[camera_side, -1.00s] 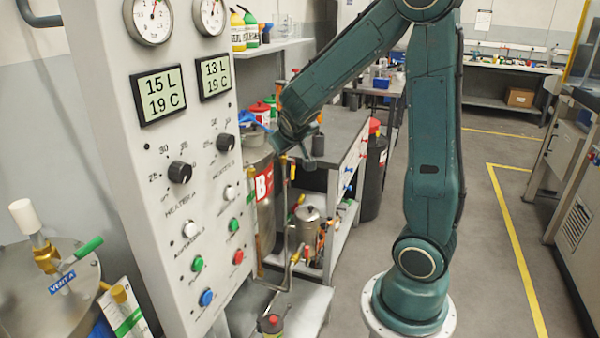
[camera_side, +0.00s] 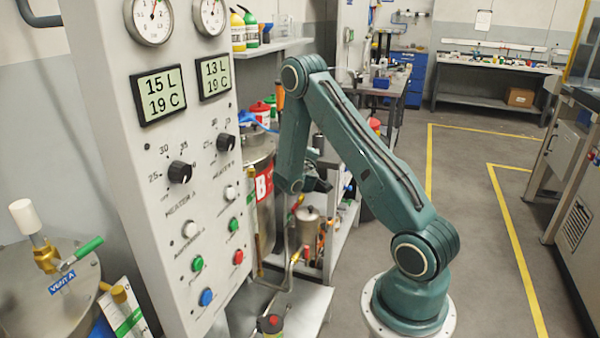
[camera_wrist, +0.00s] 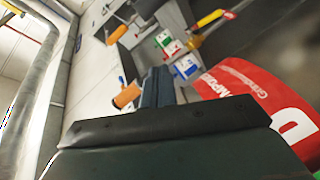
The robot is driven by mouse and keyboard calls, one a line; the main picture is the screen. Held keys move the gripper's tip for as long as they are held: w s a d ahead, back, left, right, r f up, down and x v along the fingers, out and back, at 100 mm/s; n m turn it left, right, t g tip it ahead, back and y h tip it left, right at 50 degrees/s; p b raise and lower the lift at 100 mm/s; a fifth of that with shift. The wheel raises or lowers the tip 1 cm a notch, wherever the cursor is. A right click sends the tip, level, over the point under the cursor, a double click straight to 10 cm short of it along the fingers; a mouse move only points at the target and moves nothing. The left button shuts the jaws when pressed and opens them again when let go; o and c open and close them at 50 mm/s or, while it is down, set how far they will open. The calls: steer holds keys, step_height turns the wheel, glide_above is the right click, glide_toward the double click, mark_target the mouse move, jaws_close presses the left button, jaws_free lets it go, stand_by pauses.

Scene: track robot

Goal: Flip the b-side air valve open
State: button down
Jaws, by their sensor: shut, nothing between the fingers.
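The B tank (camera_side: 264,222) stands behind the panel in the side view, with its red B label (camera_side: 265,184). The same red label (camera_wrist: 245,82) fills the right of the wrist view. I cannot tell which of these is the b-side air valve. My gripper (camera_side: 322,183) is right of the tank; its fingers (camera_wrist: 157,80) are shut and empty, near the lower orange knob in the picture.
The grey control panel (camera_side: 185,225) stands left of my arm. A shelf cart (camera_side: 345,215) with a metal pot (camera_side: 308,226) and pipes is close below and behind my gripper. Small coloured labels (camera_wrist: 187,66) sit by the fittings. The floor (camera_side: 470,250) at right is clear.

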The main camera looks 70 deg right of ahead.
step_height(320, 180, down, 11)
steer(key=n+t+y, duration=0.2)
steer(key=n+t, duration=0.1)
steer(key=n, duration=0.2)
steer(key=shift+n, duration=0.4)
steer(key=shift+d, duration=0.3)
steer(key=x, duration=1.3)
stand_by(0.4)
steer(key=shift+w+d, duration=0.15)
steer(key=shift+f, duration=0.1)
steer(key=shift+d+f, duration=0.45)
steer(key=shift+d, duration=0.2)
